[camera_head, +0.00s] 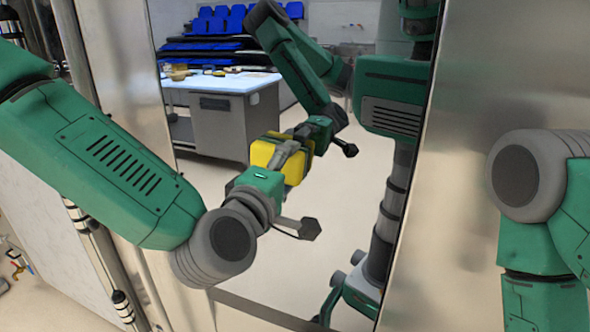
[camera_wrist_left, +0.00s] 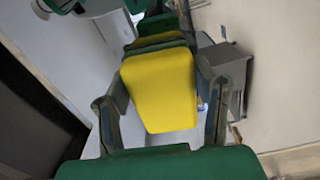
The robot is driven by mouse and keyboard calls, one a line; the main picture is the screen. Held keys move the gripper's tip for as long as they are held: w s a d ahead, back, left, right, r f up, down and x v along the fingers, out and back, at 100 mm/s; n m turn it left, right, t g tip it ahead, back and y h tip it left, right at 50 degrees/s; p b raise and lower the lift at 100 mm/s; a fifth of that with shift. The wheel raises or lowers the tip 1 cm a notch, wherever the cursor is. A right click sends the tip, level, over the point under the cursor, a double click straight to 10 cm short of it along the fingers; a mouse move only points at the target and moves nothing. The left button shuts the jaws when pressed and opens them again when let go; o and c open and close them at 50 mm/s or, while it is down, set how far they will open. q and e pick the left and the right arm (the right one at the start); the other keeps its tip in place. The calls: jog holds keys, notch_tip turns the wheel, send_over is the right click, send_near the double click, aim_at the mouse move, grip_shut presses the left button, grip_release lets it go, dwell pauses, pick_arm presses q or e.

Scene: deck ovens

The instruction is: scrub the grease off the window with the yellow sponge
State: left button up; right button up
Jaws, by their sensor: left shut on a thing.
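My left gripper (camera_head: 282,157) is shut on the yellow sponge (camera_head: 296,170), held out in front of the window (camera_head: 335,215). In the left wrist view the sponge (camera_wrist_left: 160,92) sits between the two fingers, with a dark green layer on its far side. A second yellow strip beyond that layer looks like its reflection. The sponge is at or very close to the glass; I cannot tell whether it touches. The window is mirror-like and shows my own arm and body. I cannot make out distinct grease on it. My right gripper is out of view.
Metal frame panels stand left (camera_head: 120,80) and right (camera_head: 465,190) of the window. A grey table (camera_head: 225,120) and blue stacked bins (camera_head: 220,20) show in the glass, apparently as reflections. My right arm hangs at the right edge.

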aim_at(234, 150)
pick_arm(q)
jog(key=shift+w+a+b, duration=0.1)
jog(key=shift+w+a, duration=0.6)
jog(key=shift+a, duration=1.25)
jog(key=shift+w+a+b, duration=0.1)
jog(key=shift+w+a, duration=0.65)
jog(key=shift+a, duration=1.25)
jog(key=shift+w+a+b, duration=0.1)
jog(key=shift+w+a, duration=0.6)
jog(key=shift+a, duration=1.25)
jog(key=shift+s, duration=0.1)
jog(key=shift+v, duration=2.9)
jog(key=shift+v, duration=1.45)
